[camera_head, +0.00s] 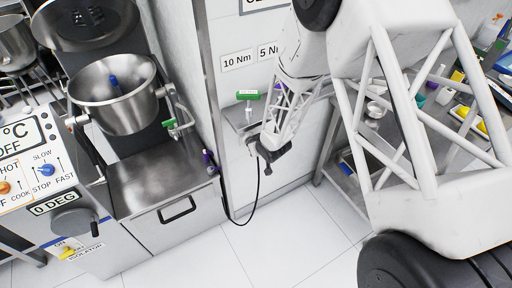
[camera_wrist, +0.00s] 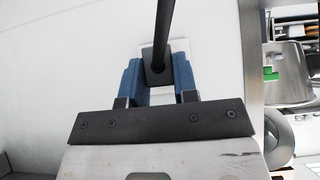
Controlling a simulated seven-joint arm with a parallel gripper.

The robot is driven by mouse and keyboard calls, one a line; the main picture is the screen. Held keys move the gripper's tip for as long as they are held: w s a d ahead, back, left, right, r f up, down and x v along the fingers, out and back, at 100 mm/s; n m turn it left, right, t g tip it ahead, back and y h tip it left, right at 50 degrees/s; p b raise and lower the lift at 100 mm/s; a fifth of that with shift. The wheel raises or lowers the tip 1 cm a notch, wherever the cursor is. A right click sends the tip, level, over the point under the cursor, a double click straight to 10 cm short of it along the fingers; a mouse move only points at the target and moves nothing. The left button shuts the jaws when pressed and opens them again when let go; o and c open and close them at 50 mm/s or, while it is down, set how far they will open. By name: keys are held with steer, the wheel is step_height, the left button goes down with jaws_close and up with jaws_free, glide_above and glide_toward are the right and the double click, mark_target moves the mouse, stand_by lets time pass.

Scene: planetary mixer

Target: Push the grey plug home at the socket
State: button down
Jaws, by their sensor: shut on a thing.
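In the wrist view the blue pads of my gripper (camera_wrist: 157,80) are closed on the dark grey plug (camera_wrist: 157,72) from both sides. A thick black cable (camera_wrist: 163,25) runs from the plug to the top edge. A pale square plate (camera_wrist: 181,47), seemingly the socket, shows behind the plug on the white wall. I cannot tell how deep the plug sits, as the fingers and the plug cover that spot. In the head view my gripper (camera_head: 260,152) is at the white panel, with the black cable (camera_head: 259,187) hanging below it. The plug is too small to make out there.
Left of the gripper stands the mixer with its steel bowl (camera_head: 113,95), control panel and steel cabinet (camera_head: 165,190). A green-topped tool (camera_head: 248,95) sits on a small shelf just above the gripper. A cluttered steel bench (camera_head: 440,100) is at the right. The tiled floor is clear.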

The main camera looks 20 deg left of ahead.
steer(key=shift+w+a, duration=0.2)
steer(key=c, duration=0.8)
jaws_free()
steer(key=shift+s+d+r, duration=0.1)
steer(key=v, duration=0.7)
steer(key=shift+r, duration=0.2)
steer(key=shift+s+d, duration=0.15)
steer(key=shift+r, duration=0.1)
stand_by(0.3)
